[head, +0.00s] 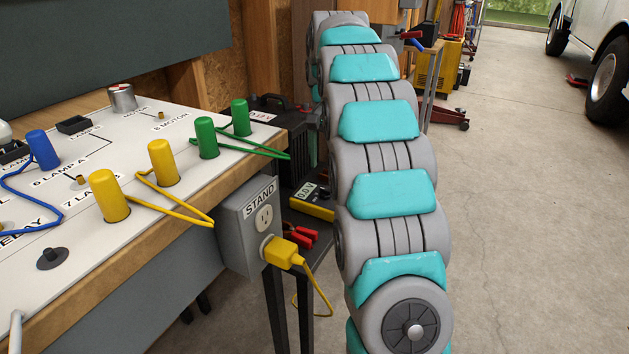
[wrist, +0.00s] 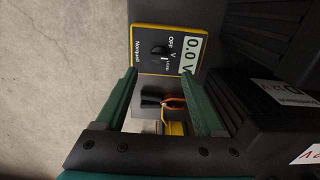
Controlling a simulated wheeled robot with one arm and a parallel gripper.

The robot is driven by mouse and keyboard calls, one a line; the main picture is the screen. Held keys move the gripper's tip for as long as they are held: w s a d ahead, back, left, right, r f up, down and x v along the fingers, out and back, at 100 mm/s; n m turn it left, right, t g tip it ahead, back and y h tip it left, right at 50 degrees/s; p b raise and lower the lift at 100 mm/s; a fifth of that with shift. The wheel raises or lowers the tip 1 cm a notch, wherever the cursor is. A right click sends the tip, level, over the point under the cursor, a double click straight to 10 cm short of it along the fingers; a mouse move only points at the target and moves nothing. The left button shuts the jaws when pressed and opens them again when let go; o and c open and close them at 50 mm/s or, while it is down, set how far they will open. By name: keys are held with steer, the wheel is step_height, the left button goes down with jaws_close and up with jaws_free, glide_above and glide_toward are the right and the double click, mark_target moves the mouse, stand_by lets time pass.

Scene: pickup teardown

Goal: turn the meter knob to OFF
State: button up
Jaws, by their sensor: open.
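The meter (wrist: 145,67) is a yellow-edged box with a dark face, a black knob (wrist: 157,51), OFF and V labels and a display reading 0.0 V. Its pointer direction is too small to tell surely, though the display is lit. In the head view the meter (head: 321,212) lies on a dark stand beside the bench, partly behind my arm. My gripper (wrist: 160,75) is open in the wrist view. Its two green fingers point toward the meter, one on each side of the knob, with nothing between the tips.
Red clips (head: 301,236) lie near the meter. A grey STAND outlet box (head: 236,228) with a yellow plug (head: 282,252) is on the bench edge. A black battery-like box (head: 285,135) stands behind the meter. Open concrete floor (head: 510,180) lies to the right.

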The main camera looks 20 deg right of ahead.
mark_target(326, 189)
step_height(326, 189, down, 8)
steer(key=shift+s+r, duration=0.1)
steer(key=shift+r, duration=0.15)
jaws_close()
stand_by(0.7)
